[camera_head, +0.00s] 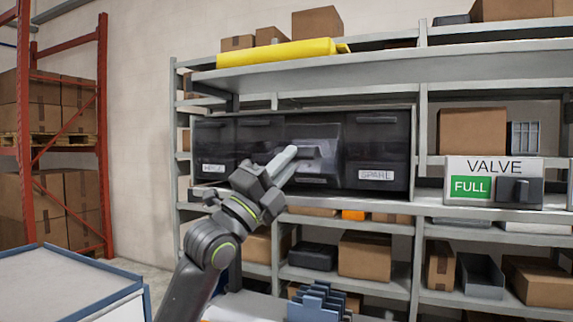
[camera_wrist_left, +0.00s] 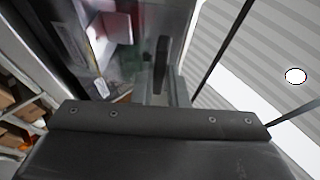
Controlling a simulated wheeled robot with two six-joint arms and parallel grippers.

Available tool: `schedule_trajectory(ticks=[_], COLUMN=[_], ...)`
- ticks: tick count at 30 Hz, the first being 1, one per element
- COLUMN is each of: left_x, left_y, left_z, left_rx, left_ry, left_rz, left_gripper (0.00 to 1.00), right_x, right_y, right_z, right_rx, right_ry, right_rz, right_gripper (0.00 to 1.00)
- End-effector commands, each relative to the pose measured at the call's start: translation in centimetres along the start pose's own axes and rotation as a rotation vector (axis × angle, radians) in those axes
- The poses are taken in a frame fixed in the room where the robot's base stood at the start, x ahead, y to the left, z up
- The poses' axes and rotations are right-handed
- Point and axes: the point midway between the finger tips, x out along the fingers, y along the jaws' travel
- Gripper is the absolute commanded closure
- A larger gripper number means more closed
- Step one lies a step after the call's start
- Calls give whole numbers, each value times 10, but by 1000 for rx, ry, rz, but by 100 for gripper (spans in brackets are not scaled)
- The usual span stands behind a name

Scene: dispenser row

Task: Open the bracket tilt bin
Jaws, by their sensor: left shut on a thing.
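A row of dark tilt bins stands on the middle shelf. The leftmost bin (camera_head: 213,140) has a label that seems to read HINGE, and the rightmost bin (camera_head: 375,150) reads SPARE. The third bin (camera_head: 318,133) from the left has a lighter front that seems tipped outward at the top. Its label is too small to read, so I cannot confirm it is the bracket bin. My left gripper (camera_head: 300,154) is at this front, shut on its handle (camera_head: 313,153). The left wrist view shows the gripper fingers (camera_wrist_left: 165,92) at a dark handle-like part. My right gripper is out of view.
A VALVE sign (camera_head: 494,167) with a green FULL plate stands right of the bins. A yellow roll (camera_head: 275,53) and boxes lie on the shelf above. Blue dividers (camera_head: 319,302) stand below. A blue-edged table (camera_head: 65,285) is at lower left.

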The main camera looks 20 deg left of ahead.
Motion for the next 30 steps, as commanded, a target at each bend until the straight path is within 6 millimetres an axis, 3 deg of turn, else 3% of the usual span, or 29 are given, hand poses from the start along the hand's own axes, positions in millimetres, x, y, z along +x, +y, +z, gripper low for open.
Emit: schedule_trajectory(ticks=[8,9,13,24,30], left_x=[-1,-1,0,1,16], left_y=[4,4,3,0,-18], left_z=[0,0,0,1,7], left_rx=[-6,-6,-5,-1,0], left_ry=[-1,-1,0,0,0], left_rz=[11,11,8,3,0], left_gripper=[100,83,66,66,66], right_x=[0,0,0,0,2], right_y=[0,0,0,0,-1], right_z=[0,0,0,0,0], right_rx=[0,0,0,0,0], right_ry=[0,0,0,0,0], right_rz=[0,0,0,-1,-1], right_gripper=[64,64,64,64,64])
